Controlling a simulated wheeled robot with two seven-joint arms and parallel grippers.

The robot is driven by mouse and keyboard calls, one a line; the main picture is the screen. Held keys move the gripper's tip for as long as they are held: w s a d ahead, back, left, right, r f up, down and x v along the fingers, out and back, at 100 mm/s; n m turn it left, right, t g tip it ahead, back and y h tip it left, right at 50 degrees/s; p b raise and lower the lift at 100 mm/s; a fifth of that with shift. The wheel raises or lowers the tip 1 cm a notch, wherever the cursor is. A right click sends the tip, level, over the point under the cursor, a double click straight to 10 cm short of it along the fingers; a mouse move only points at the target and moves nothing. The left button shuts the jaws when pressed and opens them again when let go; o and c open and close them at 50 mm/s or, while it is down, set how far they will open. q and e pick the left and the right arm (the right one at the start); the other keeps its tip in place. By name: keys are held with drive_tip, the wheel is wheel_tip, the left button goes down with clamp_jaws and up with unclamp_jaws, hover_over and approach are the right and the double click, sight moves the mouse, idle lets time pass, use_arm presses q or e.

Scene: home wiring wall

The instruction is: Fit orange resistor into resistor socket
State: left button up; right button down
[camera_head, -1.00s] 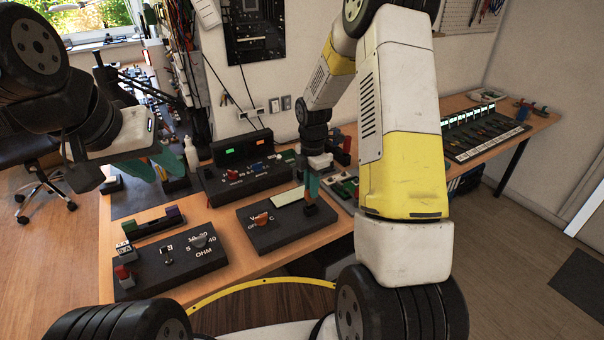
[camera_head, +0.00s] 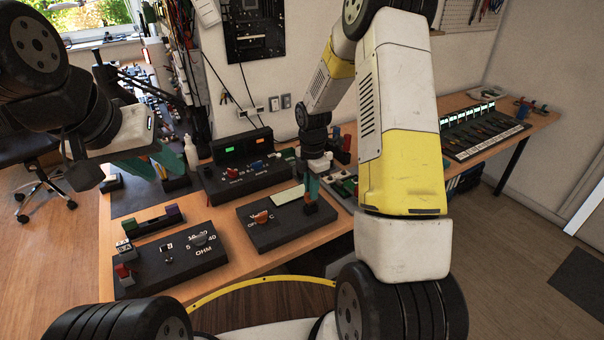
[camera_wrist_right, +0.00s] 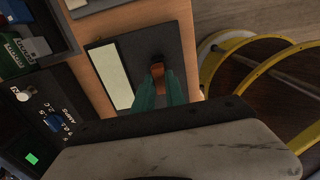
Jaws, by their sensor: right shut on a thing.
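My right gripper (camera_head: 310,200) is over the right end of the black meter panel (camera_head: 290,235), fingers pointing down. In the right wrist view, its teal fingers (camera_wrist_right: 159,88) are closed on the orange resistor (camera_wrist_right: 157,74). A small dark block (camera_wrist_right: 156,57) lies just beyond the resistor. I cannot tell whether it is the resistor socket, or whether the resistor touches it. The resistor's lower end is not clear. My left gripper (camera_head: 160,168) is at the left, above the back of the table, with its teal fingers apart and empty.
An orange knob (camera_head: 262,217) and pale screen (camera_wrist_right: 110,76) are on the meter panel. The OHM panel (camera_head: 182,268) stands to its left, with a rack of coloured blocks (camera_head: 153,222) behind. A console (camera_head: 250,183) is at the back. A parts tray (camera_head: 343,187) is right of the gripper.

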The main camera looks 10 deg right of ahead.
drive_tip(key=shift+f, duration=0.85)
drive_tip(key=c, duration=1.3)
unclamp_jaws()
wheel_tip(320, 180, up, 7)
drive_tip(key=shift+r, duration=0.4)
